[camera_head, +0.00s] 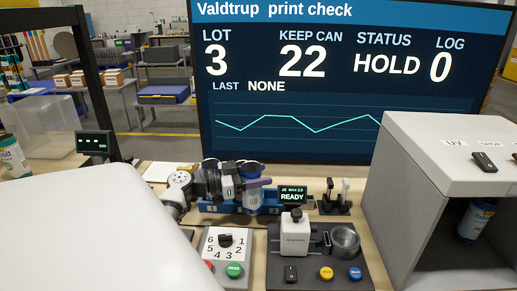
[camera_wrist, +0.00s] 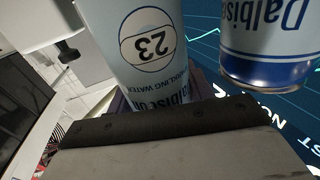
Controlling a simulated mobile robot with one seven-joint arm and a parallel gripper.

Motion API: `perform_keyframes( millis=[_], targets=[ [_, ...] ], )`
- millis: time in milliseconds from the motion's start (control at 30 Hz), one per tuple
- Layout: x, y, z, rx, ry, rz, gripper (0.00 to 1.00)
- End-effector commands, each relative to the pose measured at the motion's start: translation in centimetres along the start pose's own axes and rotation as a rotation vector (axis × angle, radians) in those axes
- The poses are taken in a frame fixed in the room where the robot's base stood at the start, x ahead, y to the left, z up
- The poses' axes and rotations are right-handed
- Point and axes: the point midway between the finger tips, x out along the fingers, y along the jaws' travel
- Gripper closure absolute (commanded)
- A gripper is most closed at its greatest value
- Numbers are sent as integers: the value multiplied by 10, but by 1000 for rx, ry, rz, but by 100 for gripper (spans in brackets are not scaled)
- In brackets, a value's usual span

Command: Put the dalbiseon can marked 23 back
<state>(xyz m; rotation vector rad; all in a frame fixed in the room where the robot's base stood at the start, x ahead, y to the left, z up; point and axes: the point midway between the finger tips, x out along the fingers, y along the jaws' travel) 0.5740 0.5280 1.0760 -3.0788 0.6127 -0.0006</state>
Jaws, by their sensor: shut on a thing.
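The dalbiseon can marked 23 (camera_wrist: 150,50) is pale blue with a dark 23 in a ring, and fills the upper middle of the wrist view. My gripper (camera_head: 253,184) is shut on it, with a purple finger pad across the can in the head view. The held can (camera_head: 252,199) is over the blue rack (camera_head: 212,208), whose front carries slot numbers. Whether its base touches the rack is hidden. A second Dalbiseon can (camera_wrist: 268,40) with a dark blue band is close beside it in the wrist view.
A grey box (camera_head: 390,205) at right holds another can (camera_head: 475,220). A printing device (camera_head: 295,235) and a button panel (camera_head: 228,250) stand in front of the rack. A small READY display (camera_head: 292,197) is just right of my gripper. The large screen (camera_head: 345,80) is behind.

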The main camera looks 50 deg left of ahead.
Motion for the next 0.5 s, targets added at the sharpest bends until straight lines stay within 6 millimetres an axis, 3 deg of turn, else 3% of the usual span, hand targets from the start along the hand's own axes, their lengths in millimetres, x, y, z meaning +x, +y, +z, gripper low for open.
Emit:
perform_keyframes(
  millis=[333, 500],
  targets=[
    [0, 0, 40, -5, 1, -1, 84],
    [0, 0, 45, 0, 0, 0, 84]
  ],
)
